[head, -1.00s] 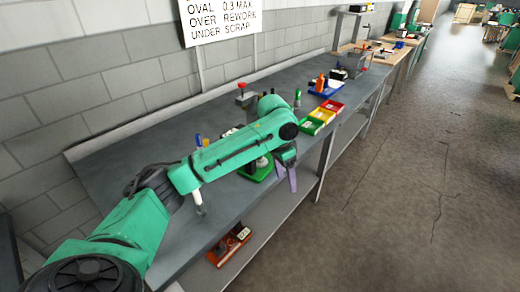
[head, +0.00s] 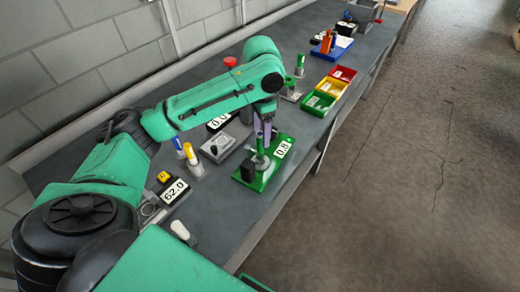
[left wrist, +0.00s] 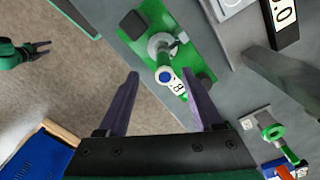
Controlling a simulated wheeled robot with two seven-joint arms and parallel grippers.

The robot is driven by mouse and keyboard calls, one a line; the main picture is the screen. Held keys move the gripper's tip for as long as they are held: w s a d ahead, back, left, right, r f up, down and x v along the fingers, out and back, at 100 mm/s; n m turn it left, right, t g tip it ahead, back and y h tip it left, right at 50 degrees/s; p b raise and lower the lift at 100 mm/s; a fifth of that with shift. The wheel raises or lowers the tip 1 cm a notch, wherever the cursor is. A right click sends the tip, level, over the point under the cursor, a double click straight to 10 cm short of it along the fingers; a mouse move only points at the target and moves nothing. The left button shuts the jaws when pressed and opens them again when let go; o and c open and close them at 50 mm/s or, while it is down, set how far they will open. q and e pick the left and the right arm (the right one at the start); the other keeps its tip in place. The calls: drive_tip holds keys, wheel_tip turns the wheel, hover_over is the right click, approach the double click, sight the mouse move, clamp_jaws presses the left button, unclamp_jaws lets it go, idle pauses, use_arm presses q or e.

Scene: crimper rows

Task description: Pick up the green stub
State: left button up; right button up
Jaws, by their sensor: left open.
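A green upright stub (head: 300,62) stands on a small pale base beyond my left gripper in the head view. Green parts (left wrist: 273,132) on a pale base, likely the same stand, show at the lower right of the left wrist view. My left gripper (head: 265,132) is open and empty, pointing down over the green-based fixture (head: 271,170) labelled 0.8. My right gripper (left wrist: 42,48) shows at the left of that view, fingers apart, away from the bench.
Behind my gripper stand a grey fixture (head: 219,147), blue and yellow-topped holders (head: 190,156) and a 62.0 label block (head: 174,191). Green, yellow and red bins (head: 333,88) line the front edge. A blue tray (head: 331,48) lies farther along. The aisle floor (head: 420,160) is clear.

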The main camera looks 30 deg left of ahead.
sight(260, 151)
use_arm(q)
drive_tip(key=f, duration=0.2)
drive_tip(key=shift+w+a+f, duration=0.1)
drive_tip(key=shift+a+f, duration=0.15)
drive_tip(key=shift+f, duration=0.15)
wheel_tip(260, 151, down, 5)
drive_tip(key=shift+w+a+r+p, duration=0.15)
drive_tip(key=shift+p, duration=0.9)
drive_tip(key=shift+f, duration=0.3)
drive_tip(key=shift+s, duration=0.2)
drive_tip(key=shift+w, duration=0.1)
drive_tip(key=c, duration=1)
clamp_jaws()
use_arm(e)
drive_tip(key=r, duration=0.1)
drive_tip(key=w+r, duration=0.1)
drive_tip(key=shift+w+a+r, duration=0.15)
drive_tip(key=shift+a+r, duration=0.15)
drive_tip(key=shift+a, duration=0.1)
